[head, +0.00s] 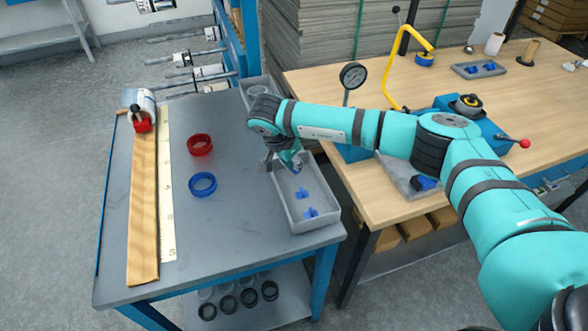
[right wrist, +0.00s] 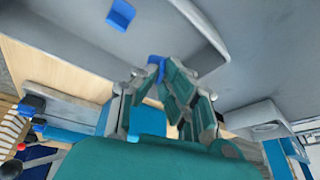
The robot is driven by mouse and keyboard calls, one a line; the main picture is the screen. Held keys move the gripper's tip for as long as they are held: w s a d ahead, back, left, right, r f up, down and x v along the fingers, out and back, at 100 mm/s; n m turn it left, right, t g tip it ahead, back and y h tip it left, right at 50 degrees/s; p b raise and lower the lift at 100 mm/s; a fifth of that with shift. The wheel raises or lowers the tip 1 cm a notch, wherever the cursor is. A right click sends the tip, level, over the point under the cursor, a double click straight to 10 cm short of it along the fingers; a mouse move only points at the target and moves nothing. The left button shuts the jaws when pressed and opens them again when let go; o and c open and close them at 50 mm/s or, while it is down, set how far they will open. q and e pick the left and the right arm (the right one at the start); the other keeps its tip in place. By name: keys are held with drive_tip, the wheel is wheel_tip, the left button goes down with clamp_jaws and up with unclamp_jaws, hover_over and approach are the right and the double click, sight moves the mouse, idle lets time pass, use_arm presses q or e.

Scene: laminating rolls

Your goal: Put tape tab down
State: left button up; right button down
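Blue tape tabs (head: 310,212) lie in a long grey tray (head: 327,222) at the right edge of the grey table; one also shows in the right wrist view (right wrist: 120,14). My right gripper (head: 296,168) reaches over the tray from the right, pointing down. In the right wrist view its fingers (right wrist: 158,68) come together at the tips on a small blue tape tab (right wrist: 153,62), partly hidden by the fingers. The held tab appears to be at tray level or just above it; I cannot tell if it touches. My left gripper is out of view.
A red ring (head: 199,145) and a blue ring (head: 202,184) lie on the grey table (head: 235,225), with clear surface around them. A ruler (head: 166,200) and a brown strip (head: 143,210) lie to the left. A wooden bench (head: 390,205) with a gauge (head: 353,76) stands right.

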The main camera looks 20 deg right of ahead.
sight(294, 170)
drive_tip(key=shift+f, duration=1.75)
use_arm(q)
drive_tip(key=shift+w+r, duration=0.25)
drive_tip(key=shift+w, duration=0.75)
use_arm(e)
drive_tip(key=c, duration=1.5)
unclamp_jaws()
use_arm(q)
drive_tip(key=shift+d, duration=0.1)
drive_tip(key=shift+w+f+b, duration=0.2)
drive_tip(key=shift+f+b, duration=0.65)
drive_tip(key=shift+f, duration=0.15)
use_arm(e)
drive_tip(key=v, duration=1.2)
drive_tip(key=shift+d, duration=0.1)
